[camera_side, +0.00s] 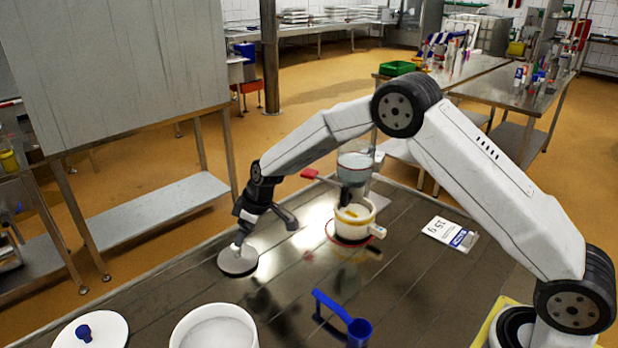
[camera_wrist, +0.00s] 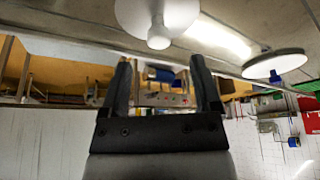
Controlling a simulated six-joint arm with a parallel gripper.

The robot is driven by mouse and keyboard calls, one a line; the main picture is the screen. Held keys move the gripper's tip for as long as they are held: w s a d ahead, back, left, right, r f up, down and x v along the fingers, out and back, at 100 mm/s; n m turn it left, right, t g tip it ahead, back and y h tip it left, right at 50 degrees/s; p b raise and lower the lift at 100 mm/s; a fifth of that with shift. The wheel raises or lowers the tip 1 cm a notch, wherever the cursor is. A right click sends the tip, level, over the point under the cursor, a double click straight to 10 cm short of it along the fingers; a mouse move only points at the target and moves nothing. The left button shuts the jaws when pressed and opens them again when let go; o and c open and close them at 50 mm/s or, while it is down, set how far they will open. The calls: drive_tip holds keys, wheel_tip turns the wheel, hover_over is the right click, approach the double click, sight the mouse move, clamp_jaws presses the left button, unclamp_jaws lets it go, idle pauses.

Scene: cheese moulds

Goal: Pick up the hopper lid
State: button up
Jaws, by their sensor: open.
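Two round lids are in view, and I cannot tell for sure which is the hopper lid. A grey-white disc with a pale knob (camera_side: 238,262) lies flat on the metal table; the wrist view shows it at the top (camera_wrist: 180,14). A white lid with a blue knob (camera_side: 105,333) lies at the front left; it also shows in the wrist view (camera_wrist: 290,63). My gripper (camera_side: 241,228) is tilted just above the pale-knobbed disc. In the wrist view its two dark fingers (camera_wrist: 161,62) are apart with nothing held, and the pale knob lies beyond the fingertips.
A cream cup (camera_side: 355,217) and a clear jar (camera_side: 355,160) stand right of my gripper. A printed card (camera_side: 449,234) lies at the right. The table between disc and scoop is mostly clear.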

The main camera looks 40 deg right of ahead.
sight(237, 248)
drive_tip(key=shift+x, duration=0.9)
drive_tip(key=shift+f, duration=0.1)
drive_tip(key=shift+x, duration=2.5)
drive_tip(key=shift+d, duration=0.1)
clamp_jaws()
